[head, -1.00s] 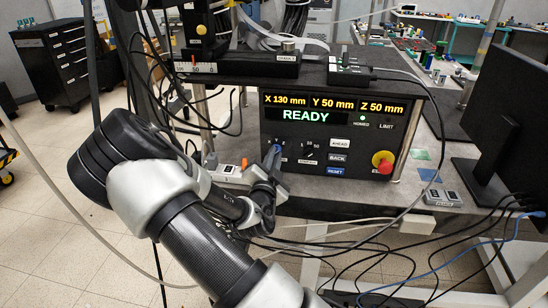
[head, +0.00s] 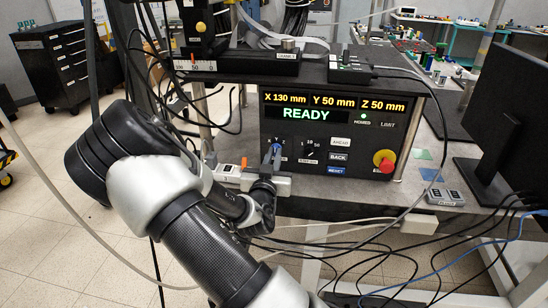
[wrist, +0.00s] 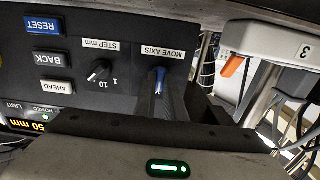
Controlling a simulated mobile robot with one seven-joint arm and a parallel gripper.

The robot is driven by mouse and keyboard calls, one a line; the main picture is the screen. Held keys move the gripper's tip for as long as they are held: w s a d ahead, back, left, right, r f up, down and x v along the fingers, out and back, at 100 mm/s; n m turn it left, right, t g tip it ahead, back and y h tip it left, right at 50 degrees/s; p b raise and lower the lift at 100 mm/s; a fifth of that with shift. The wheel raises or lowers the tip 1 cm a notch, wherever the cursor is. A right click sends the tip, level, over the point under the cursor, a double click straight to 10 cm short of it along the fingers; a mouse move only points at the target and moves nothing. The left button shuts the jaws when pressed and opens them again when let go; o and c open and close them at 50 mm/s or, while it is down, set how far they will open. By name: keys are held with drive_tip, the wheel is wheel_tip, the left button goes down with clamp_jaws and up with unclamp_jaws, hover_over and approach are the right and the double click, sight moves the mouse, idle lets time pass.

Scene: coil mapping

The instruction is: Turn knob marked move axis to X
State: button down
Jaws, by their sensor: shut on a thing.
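The knob marked move axis sits low on the left of the black control panel (head: 348,128). Its MOVE AXIS label (wrist: 161,53) reads upside down in the wrist view. My gripper (head: 271,156) is at the panel and shut on this knob. In the wrist view my gripper (wrist: 160,92) also closes on it, just beyond the label. A blue part shows at the fingertips; I cannot tell if it belongs to the knob or the fingers. The fingers hide most of the knob, so its pointer direction cannot be read. The display (head: 307,115) says READY, X 130 mm, Y 50 mm, Z 50 mm.
The STEP mm knob (wrist: 100,70) is close beside. AHEAD (head: 341,143), BACK (head: 338,157) and RESET (head: 336,171) buttons and a red stop button (head: 384,161) lie further right.

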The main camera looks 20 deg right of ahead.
drive_tip(key=n, duration=0.4)
drive_tip(key=shift+n, duration=0.4)
drive_tip(key=n, duration=0.4)
drive_tip(key=shift+p, duration=0.35)
drive_tip(key=shift+n, duration=0.3)
drive_tip(key=c, duration=1.8)
unclamp_jaws()
drive_tip(key=shift+s, duration=0.1)
